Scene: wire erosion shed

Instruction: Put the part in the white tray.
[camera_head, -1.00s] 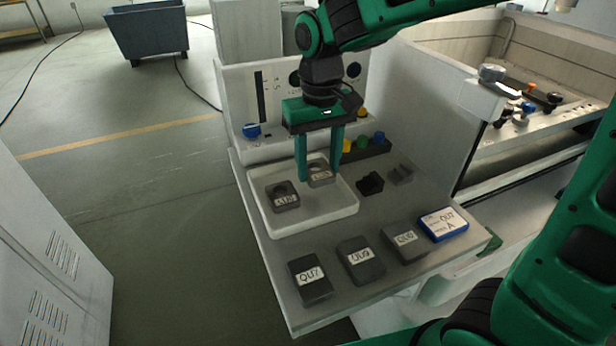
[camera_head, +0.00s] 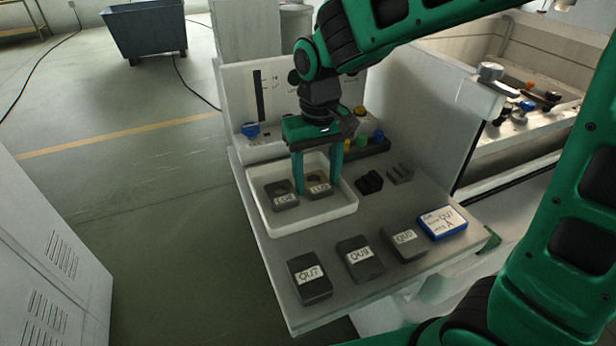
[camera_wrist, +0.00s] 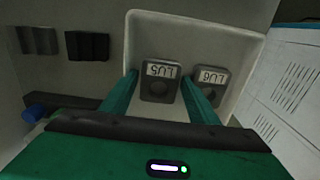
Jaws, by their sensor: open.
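The white tray (camera_head: 345,210) lies on the bench and also shows in the wrist view (camera_wrist: 195,22). Two dark grey parts with round recesses and white labels lie in it, side by side. The right one (camera_head: 318,193), apparently labelled LU5, shows between my fingers in the wrist view (camera_wrist: 158,92). The left one (camera_head: 283,206), apparently labelled LU6, is partly covered by a finger in the wrist view (camera_wrist: 207,78). My gripper (camera_head: 317,184) points down into the tray, open, with its fingers on either side of the LU5 part.
Dark parts labelled QU7 (camera_head: 310,290), QU9 (camera_head: 359,274) and apparently QU8 (camera_head: 404,252) line the bench front. A blue-edged labelled block (camera_head: 442,236) lies to their right. Two small dark fixtures (camera_head: 369,182) (camera_head: 399,174) stand right of the tray. A panel with coloured knobs is behind.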

